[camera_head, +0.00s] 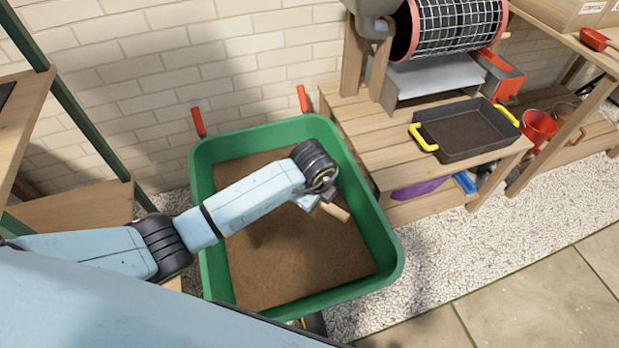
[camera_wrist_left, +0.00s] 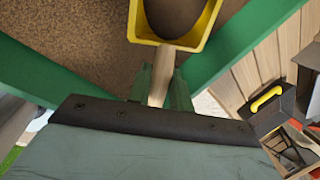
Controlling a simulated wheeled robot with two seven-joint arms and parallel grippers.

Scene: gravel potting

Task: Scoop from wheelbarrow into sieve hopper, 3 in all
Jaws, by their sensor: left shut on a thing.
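The green wheelbarrow (camera_head: 395,262) stands below the wall, its tub filled with brown material (camera_head: 300,250). My left gripper (camera_head: 318,200) is over the tub's right part, shut on the wooden handle (camera_head: 335,211) of a scoop. In the left wrist view the yellow scoop (camera_wrist_left: 196,42) is over the brown material, beyond the gripper (camera_wrist_left: 160,85). Its inside looks dark brown; I cannot tell how full it is. The sieve's mesh drum (camera_head: 455,28) with red rims is at the top, with a grey part (camera_head: 372,8), perhaps the hopper, at its left, cut off. My right gripper is not in view.
A wooden bench (camera_head: 375,135) right of the wheelbarrow carries the sieve and a black tray (camera_head: 470,150) with yellow handles and dark contents. A red pot (camera_head: 538,127) stands farther right. A wooden shelf (camera_head: 85,208) is at the left. Gravel floor (camera_head: 430,265) lies clear in front.

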